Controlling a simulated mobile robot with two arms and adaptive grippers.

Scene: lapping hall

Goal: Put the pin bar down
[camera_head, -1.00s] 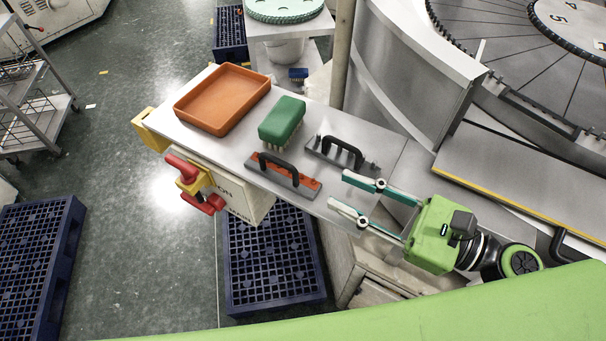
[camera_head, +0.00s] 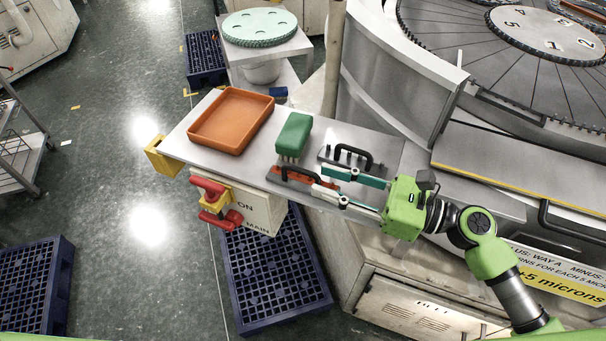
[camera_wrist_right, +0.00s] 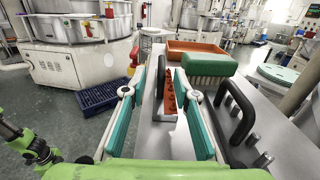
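The pin bar (camera_head: 352,158), a grey bar with a black arched handle and upright metal pins, rests on the metal shelf. In the wrist view its handle (camera_wrist_right: 238,105) stands at the right, outside my fingers. A similar bar with an orange strip (camera_head: 296,180) and black handle lies beside it, nearer the shelf's front edge. My right gripper (camera_head: 320,182) is open at that orange bar's right end. In the wrist view, the orange bar (camera_wrist_right: 171,97) shows between the open fingers of the right gripper (camera_wrist_right: 167,85); contact cannot be told. My left gripper is not in view.
A green brush (camera_head: 294,133) and an orange tray (camera_head: 232,120) stand farther left on the shelf (camera_head: 188,140). Red handles (camera_head: 213,203) project at the shelf's front. The round machine's wall (camera_head: 395,95) rises behind. A blue pallet (camera_head: 272,270) lies on the floor below.

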